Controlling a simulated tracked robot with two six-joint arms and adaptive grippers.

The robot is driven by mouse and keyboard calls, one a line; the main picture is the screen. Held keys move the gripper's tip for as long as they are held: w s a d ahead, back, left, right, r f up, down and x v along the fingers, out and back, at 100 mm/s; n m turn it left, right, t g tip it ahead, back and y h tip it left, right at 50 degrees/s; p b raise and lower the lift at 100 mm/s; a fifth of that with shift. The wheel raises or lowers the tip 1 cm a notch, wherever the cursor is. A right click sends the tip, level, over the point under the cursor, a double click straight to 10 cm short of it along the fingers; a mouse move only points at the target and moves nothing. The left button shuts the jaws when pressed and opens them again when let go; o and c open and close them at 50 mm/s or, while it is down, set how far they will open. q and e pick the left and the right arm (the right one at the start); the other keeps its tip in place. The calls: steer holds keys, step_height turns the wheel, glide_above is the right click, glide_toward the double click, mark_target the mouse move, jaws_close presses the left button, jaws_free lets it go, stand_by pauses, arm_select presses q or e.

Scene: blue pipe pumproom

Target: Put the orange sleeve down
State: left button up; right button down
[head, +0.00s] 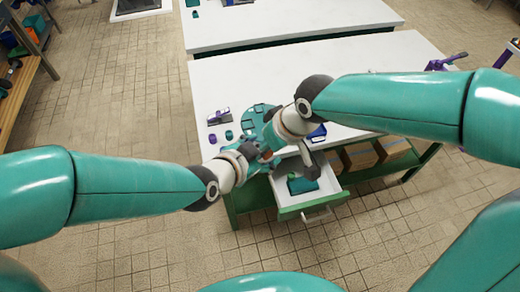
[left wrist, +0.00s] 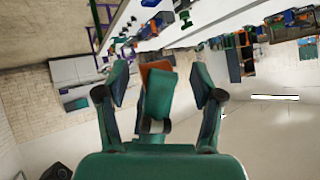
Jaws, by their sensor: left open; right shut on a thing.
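The orange sleeve (head: 267,155) shows only as a small patch in the head view, between my two grippers over the front left of the table. Most of it is hidden. My right gripper (head: 265,145) is shut on it. My left gripper (head: 254,161) is open, close beside it at the left; its fingers overlap the right gripper in the picture. In the left wrist view an orange patch (left wrist: 155,67) shows between the spread fingers, partly behind a teal finger. I cannot tell whether the left fingers touch the sleeve.
Below the grippers, an open drawer (head: 335,200) holds a dark teal item (head: 301,185). The white table (head: 345,80) has a round teal piece (head: 254,116) and small purple and teal parts at its left end. Cardboard boxes (head: 358,157) sit underneath.

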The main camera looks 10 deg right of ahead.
arm_select(q)
steer(key=c, duration=1)
jaws_close()
arm_select(e)
steer(key=c, duration=0.8)
jaws_free()
